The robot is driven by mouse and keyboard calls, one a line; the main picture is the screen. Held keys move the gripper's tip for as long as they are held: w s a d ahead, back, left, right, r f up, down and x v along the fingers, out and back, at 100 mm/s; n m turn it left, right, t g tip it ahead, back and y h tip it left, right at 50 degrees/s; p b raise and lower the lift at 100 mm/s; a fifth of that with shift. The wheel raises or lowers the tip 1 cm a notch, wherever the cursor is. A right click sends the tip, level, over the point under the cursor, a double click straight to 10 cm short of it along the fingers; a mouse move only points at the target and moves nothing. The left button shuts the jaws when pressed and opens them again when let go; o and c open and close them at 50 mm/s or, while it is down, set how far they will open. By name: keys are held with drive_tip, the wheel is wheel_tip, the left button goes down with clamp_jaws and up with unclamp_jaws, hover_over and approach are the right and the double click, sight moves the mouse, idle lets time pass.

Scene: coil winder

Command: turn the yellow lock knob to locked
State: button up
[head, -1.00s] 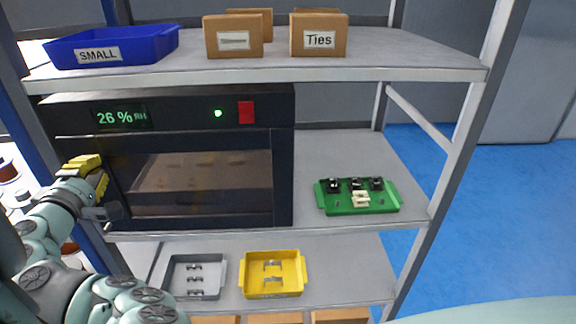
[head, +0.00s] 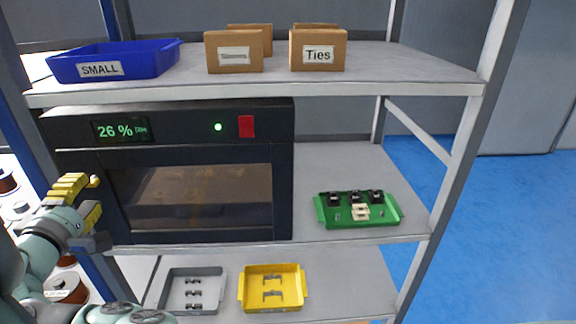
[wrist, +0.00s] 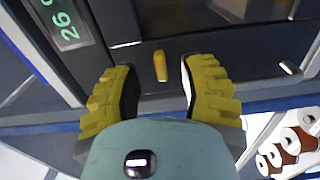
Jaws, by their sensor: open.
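The yellow lock knob (wrist: 160,66) is a small bar on the dark front of the oven (wrist: 150,25). In the wrist view it points up and down the picture, between my two ribbed yellow fingers, with a gap on each side. My gripper (wrist: 156,72) is open and faces the knob. In the head view my gripper (head: 92,198) is at the oven's left edge, and a small yellow end, which looks like the knob (head: 94,181), shows beside the upper finger. I see no lock marking in either view.
The oven (head: 265,190) shows a green "26 %" readout (head: 115,130), a green light (head: 218,127) and a red switch (head: 246,126). A green tray (head: 390,212) stands to its right. A blue shelf post (head: 35,130) is close to my arm. Copper spools (wrist: 290,148) lie beyond.

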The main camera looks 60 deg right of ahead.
drive_tip(key=v, duration=0.8)
drive_tip(key=shift+a, duration=0.1)
